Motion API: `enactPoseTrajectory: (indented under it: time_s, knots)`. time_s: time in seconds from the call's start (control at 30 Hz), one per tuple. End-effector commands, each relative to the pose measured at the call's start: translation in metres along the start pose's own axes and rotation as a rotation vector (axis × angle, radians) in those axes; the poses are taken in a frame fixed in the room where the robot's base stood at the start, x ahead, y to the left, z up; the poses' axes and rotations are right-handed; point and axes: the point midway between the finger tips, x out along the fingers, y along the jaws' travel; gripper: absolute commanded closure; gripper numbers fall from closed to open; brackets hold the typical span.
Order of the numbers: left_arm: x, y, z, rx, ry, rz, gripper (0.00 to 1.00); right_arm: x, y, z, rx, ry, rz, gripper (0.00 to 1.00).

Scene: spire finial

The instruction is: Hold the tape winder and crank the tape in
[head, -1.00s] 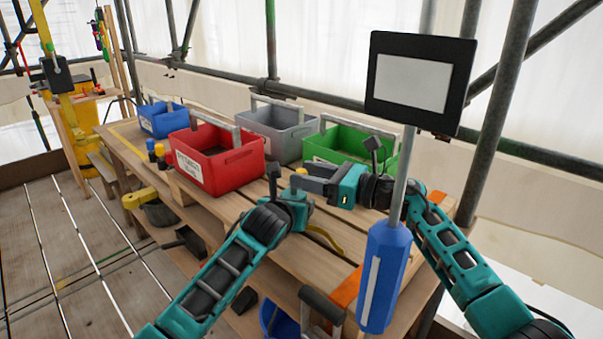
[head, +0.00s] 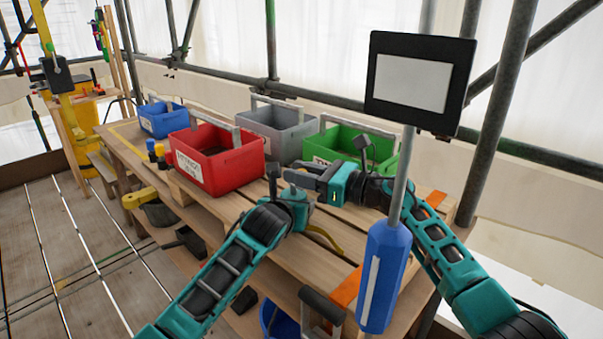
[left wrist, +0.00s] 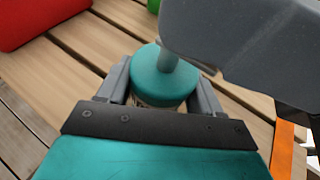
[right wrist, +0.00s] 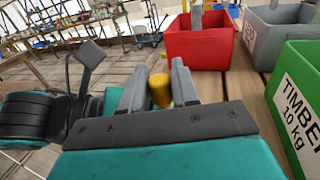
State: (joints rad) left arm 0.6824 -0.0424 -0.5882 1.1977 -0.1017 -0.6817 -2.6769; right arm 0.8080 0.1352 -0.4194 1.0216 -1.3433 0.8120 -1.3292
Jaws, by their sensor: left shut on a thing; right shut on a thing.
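The tape winder (left wrist: 165,76) shows in the left wrist view as a round teal body with a grey shaft on top. My left gripper (head: 290,190) is shut around its sides, low over the bench. A yellow crank knob (right wrist: 160,91) stands between the fingers of my right gripper (head: 289,172), which is shut on it just above the left gripper. A yellow tape (head: 325,238) curves over the bench beside the left gripper. The grippers hide most of the winder in the head view.
On the wooden bench (head: 240,208) stand a red crate (head: 215,165), a grey crate (head: 285,140), a green crate (head: 380,150) and a blue crate (head: 160,120). A blue-handled rod (head: 384,280) and a black-framed panel (head: 418,82) stand in front at right.

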Motion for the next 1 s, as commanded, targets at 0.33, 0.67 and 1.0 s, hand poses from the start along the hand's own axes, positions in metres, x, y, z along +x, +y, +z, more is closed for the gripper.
enactPoseTrajectory:
  time_s: [0.33, 0.67, 1.0]
  knots:
    - [0.0001, 0.0006, -0.0005, 0.001, 0.001, 0.001, 0.70, -0.0001, 0.0002, -0.0021, -0.003, 0.011, -0.080, 1.00]
    - [0.0001, 0.0004, -0.0005, 0.000, 0.001, 0.001, 0.70, 0.0003, 0.0023, -0.0008, -0.001, 0.002, -0.143, 1.00]
    - [0.0001, 0.0004, -0.0006, -0.001, 0.001, 0.001, 0.70, 0.0005, 0.0026, -0.0007, 0.000, 0.001, -0.141, 0.55]
